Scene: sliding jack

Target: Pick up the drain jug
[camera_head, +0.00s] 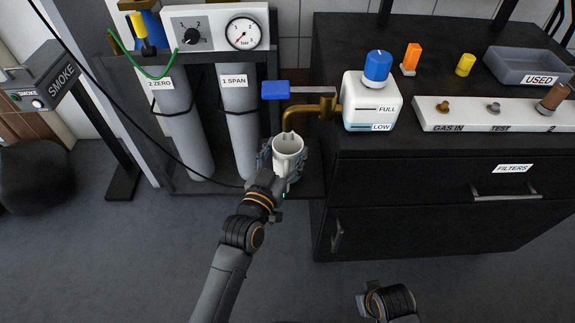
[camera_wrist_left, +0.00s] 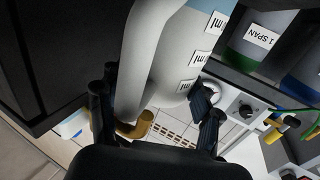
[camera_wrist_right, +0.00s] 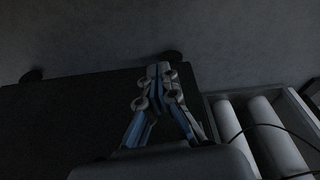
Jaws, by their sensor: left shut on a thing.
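The drain jug (camera_head: 288,146) is a white, open-topped jug under the brass tap spout (camera_head: 295,113), left of the black cabinet. My left gripper (camera_head: 279,168) is shut on the jug from the near side. In the left wrist view the jug (camera_wrist_left: 172,65) shows its curved handle and "ml" labels, with the fingers of the left gripper (camera_wrist_left: 155,115) on either side. The gripper hides part of the jug. My right gripper (camera_head: 366,300) is low at the bottom of the head view. The right wrist view shows the right gripper (camera_wrist_right: 160,72) shut and empty.
A white container with a blue cap (camera_head: 371,105) stands on the cabinet (camera_head: 400,185) by the tap. A blue tap lever (camera_head: 275,90) sits above and left of the jug. Grey cylinders (camera_head: 240,130) stand close on the left. The floor in front is clear.

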